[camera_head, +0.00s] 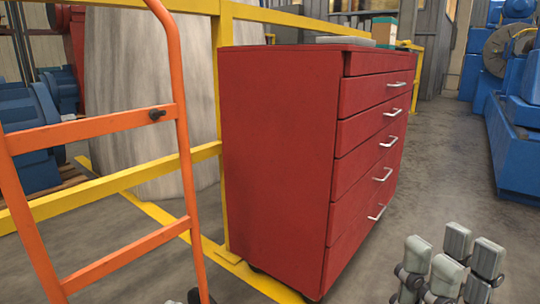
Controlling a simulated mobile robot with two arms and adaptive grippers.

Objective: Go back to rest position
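My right gripper (450,264) is at the bottom right, over the concrete floor. Its several grey padded fingers point up and stand apart, with visible gaps and nothing held between them. It is to the right of the red tool cabinet and clear of it in the picture. I cannot make out my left gripper in this view.
The red tool cabinet (275,150) with silver handles stands in the middle, with a small box (384,31) on top. An orange hand truck (95,128) stands at the left before a yellow rail (222,120). Blue machinery (518,135) is at the right. Open floor (445,150) lies between.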

